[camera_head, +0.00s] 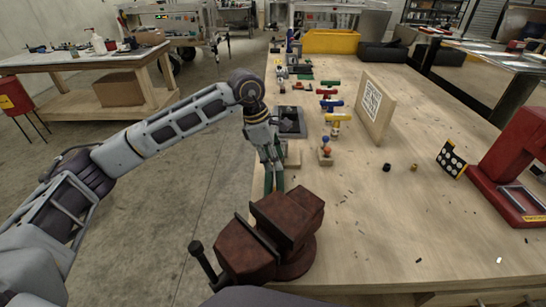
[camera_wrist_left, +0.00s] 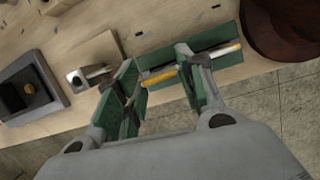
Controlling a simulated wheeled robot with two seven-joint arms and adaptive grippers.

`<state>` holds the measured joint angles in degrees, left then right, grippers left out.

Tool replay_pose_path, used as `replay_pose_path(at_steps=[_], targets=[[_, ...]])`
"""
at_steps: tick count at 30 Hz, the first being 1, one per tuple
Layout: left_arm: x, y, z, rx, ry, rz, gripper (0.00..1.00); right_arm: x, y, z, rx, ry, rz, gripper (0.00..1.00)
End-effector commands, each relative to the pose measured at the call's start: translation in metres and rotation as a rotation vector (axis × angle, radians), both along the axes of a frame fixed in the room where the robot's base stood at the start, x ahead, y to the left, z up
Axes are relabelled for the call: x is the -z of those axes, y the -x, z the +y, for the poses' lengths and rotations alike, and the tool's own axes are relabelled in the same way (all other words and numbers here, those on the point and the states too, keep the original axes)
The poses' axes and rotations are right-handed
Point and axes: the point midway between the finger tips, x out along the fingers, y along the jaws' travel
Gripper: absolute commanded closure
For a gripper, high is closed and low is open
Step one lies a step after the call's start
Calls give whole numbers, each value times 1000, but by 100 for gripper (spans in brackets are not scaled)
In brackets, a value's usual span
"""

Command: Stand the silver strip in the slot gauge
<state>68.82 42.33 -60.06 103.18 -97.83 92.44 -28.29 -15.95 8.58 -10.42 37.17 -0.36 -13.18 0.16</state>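My left gripper (camera_head: 273,185) reaches down at the table's left edge, just behind the dark red vise (camera_head: 275,235). In the left wrist view the left gripper (camera_wrist_left: 162,62) has its two green-padded fingers spread apart. I cannot tell whether the strip is touched. A small silver block (camera_wrist_left: 77,80) with a dark hole stands left of the fingers, by a wooden block (camera_wrist_left: 95,52); which piece is the slot gauge is unclear. My right gripper is out of view.
A grey tray (camera_wrist_left: 38,90) sits left of the fingers in the wrist view. Farther back stand several coloured clamps (camera_head: 335,118) and an upright board with a printed code (camera_head: 376,105). A red press (camera_head: 515,165) stands at the right. The table's middle front is mostly clear.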

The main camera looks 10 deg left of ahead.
Motion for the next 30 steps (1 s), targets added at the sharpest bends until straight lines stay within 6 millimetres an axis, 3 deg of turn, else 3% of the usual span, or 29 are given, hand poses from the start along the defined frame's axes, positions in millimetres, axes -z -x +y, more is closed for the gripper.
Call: replay_pose_path(at_steps=[4,17,23,30], targets=[[-1,0,0,0,0,0,41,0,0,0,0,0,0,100],[-4,0,1,0,0,0,41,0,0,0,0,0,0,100],[-18,1,5,0,1,-2,41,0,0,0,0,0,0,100],[-50,4,14,-1,1,-3,41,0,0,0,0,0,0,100]])
